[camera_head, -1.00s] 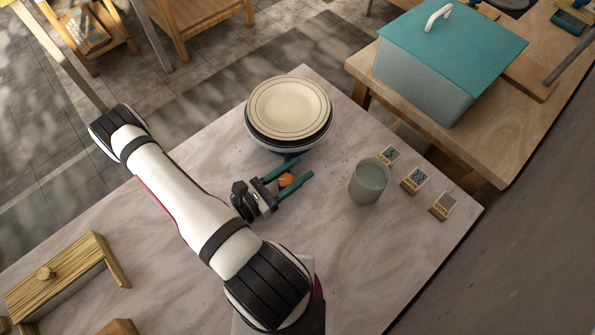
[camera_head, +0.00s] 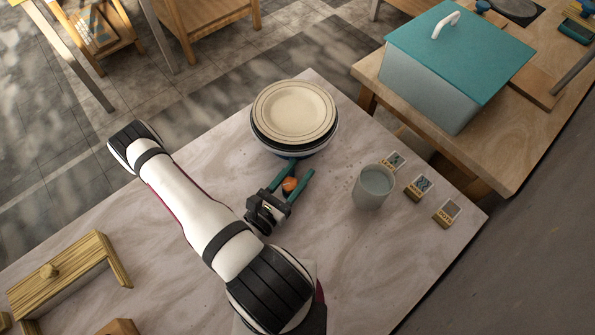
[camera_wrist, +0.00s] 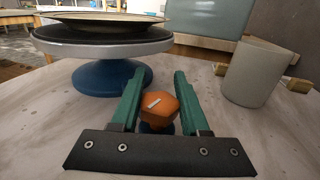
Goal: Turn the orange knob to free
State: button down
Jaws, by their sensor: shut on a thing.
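The orange knob (camera_head: 290,185) sits low at the near side of the wheel (camera_head: 262,141) that bears a cream plate (camera_head: 295,108). In the wrist view the knob (camera_wrist: 159,107) has a pale line mark on its face, slanting up to the right. My gripper (camera_head: 297,175) has its teal fingers on both sides of the knob, shut on it. In the wrist view my gripper (camera_wrist: 158,92) reaches past the knob toward the wheel's blue base (camera_wrist: 108,78). Any label by the knob cannot be made out.
A grey cup (camera_head: 373,187) stands right of my gripper. Several small sample tiles on wooden stands (camera_head: 420,187) are beyond it at the table's right edge. A wooden stand (camera_head: 68,272) is at the left. A teal-lidded box (camera_head: 450,60) is on another table.

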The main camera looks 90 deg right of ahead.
jog(key=shift+c, duration=2)
grip_release()
jog(key=shift+w+a, duration=0.35)
jog(key=v, duration=1.4)
jog(key=shift+a, duration=0.45)
